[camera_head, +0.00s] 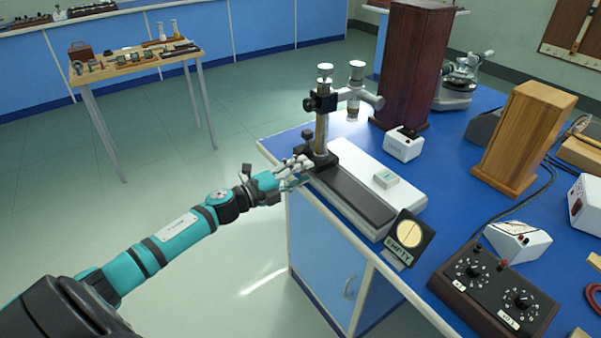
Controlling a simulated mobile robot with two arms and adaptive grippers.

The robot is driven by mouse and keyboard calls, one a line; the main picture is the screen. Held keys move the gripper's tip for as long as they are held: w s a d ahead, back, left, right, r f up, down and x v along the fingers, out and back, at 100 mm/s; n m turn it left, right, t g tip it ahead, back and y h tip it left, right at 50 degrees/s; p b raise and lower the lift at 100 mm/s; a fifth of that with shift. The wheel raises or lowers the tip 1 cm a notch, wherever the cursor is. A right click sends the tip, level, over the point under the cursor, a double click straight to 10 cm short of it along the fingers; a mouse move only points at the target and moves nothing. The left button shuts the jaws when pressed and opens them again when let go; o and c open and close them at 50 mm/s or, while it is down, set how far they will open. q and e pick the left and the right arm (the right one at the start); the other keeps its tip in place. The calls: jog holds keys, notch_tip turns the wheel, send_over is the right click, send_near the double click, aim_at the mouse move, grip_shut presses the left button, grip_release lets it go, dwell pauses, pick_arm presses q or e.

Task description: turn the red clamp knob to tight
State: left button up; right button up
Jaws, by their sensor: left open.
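My left gripper (301,165) is open, at the near left corner of the blue bench, right beside the foot of a metal stand (321,130). The stand has a black clamp block (320,102) and a side arm with silver knobs on top. It rises from the end of a white and dark grey base (355,190). I cannot make out a red clamp knob; it may be hidden by the fingers or the stand. I cannot tell whether the fingers touch anything. My right gripper is not in view.
A brown box with black dials (492,296), wooden boxes (523,135) and a white meter (517,240) crowd the bench (455,200).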

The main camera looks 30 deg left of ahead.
pick_arm(q)
jog(key=v, duration=1.2)
dwell(0.4)
